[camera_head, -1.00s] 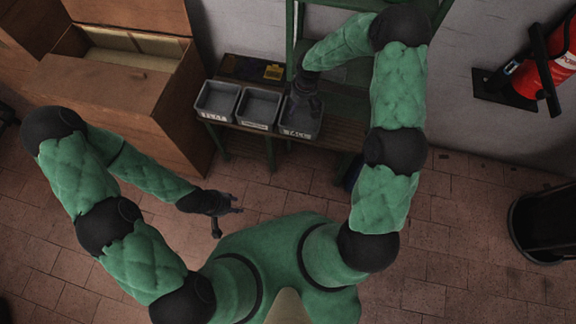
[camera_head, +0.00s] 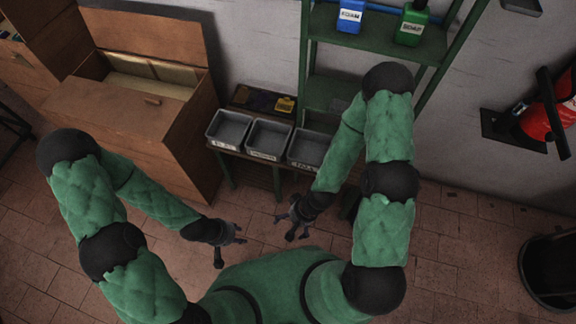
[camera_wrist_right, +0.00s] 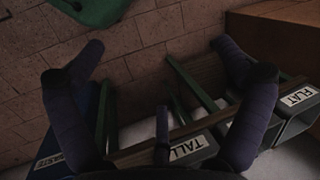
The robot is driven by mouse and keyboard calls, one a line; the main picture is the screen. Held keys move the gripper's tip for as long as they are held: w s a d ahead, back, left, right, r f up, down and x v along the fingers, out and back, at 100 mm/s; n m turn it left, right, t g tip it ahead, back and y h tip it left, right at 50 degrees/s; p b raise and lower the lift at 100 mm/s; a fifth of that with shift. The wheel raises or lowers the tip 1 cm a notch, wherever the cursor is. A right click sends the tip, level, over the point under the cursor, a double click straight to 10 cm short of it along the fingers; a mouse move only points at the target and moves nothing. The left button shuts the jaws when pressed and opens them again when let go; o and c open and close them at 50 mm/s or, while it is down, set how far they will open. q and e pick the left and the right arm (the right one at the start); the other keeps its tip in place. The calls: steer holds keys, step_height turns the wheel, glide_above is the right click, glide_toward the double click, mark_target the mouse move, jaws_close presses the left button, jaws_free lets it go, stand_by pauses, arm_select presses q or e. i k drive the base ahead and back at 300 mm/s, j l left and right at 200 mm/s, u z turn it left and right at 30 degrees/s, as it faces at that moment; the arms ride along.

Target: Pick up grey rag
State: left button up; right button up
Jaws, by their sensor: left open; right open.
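I cannot make out a grey rag in either view. My right gripper (camera_head: 288,229) is open and empty, low in front of the bench and close to my body. In the right wrist view its open fingers (camera_wrist_right: 160,52) show nothing between them but the brick floor and bench frame. My left gripper (camera_head: 231,248) is open and empty over the floor, to the left of the right one. The tray labelled FLAT (camera_head: 230,127), a middle tray (camera_head: 269,138) and the tray labelled TALL (camera_head: 304,148) stand in a row on the bench, and look empty where visible.
A wooden chest (camera_head: 130,120) with raised lid stands left of the bench. Blue (camera_head: 351,17) and green (camera_head: 411,27) containers sit on the green shelf. A blue bin (camera_wrist_right: 78,125) shows beside the bench. A fire extinguisher (camera_head: 540,121) and dark bin (camera_head: 552,265) are at right.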

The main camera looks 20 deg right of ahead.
mark_target(337, 107)
steer(key=i+l+z, duration=0.1)
steer(key=z, duration=0.7)
